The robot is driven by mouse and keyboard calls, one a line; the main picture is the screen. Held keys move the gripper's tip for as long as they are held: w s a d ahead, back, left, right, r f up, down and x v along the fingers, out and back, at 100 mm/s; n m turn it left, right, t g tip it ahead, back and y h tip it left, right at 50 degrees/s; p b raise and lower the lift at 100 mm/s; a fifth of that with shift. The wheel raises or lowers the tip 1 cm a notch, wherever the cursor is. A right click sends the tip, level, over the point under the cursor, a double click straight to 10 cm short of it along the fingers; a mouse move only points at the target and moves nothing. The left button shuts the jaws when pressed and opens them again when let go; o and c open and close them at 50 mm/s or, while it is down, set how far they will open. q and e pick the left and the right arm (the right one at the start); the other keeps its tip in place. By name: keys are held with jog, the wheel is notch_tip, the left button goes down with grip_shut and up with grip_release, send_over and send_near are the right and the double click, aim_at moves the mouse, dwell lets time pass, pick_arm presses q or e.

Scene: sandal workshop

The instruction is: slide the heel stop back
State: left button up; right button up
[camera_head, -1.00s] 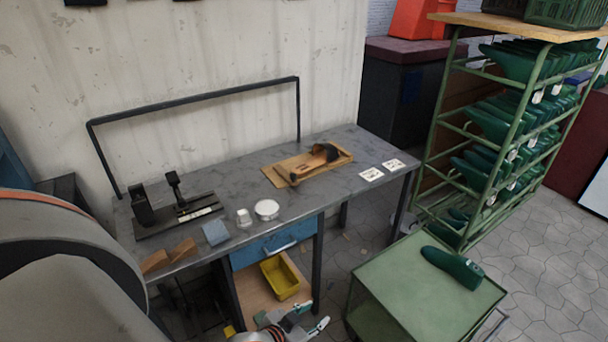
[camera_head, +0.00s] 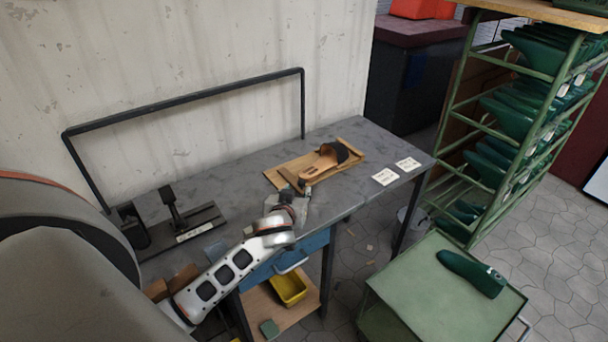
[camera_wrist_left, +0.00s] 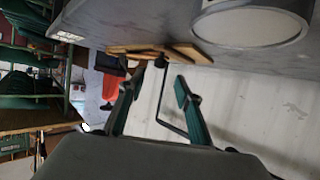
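A wooden board (camera_head: 283,173) on the bench carries a tan sandal (camera_head: 322,164) with a dark strap at its right end. A small wooden bar (camera_head: 291,180) lies across the board's left end. A black fixture (camera_head: 205,219) with two uprights stands at the bench's left. I cannot tell for certain which part is the heel stop. My left gripper (camera_head: 300,196) is over the bench's front part, just in front of the board; its fingers (camera_wrist_left: 156,90) are apart and empty in the left wrist view. A wooden board edge (camera_wrist_left: 150,49) shows beyond them. My right gripper is out of view.
A white round tin (camera_wrist_left: 250,22) is close to my left wrist camera; my arm hides it in the head view. White cards (camera_head: 385,177) lie right of the board. A green cart (camera_head: 440,290) holds a green last (camera_head: 470,272). A green rack (camera_head: 450,110) stands at right.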

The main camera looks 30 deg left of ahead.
aim_at(301, 183)
pick_arm(q)
jog(key=shift+w, duration=0.2)
jog(key=shift+w+a, duration=0.15)
jog(key=shift+w, duration=0.15)
jog(key=b+x, duration=0.1)
jog(key=x, duration=0.4)
jog(key=shift+s+f, duration=0.15)
jog(key=shift+w+a+f, duration=0.2)
jog(key=shift+w+f, duration=0.05)
jog(key=shift+w, duration=0.45)
jog(key=shift+a, duration=0.1)
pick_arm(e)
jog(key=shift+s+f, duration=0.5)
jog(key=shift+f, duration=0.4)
pick_arm(q)
jog(key=shift+c, duration=0.3)
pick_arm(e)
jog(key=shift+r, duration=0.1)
pick_arm(q)
grip_shut()
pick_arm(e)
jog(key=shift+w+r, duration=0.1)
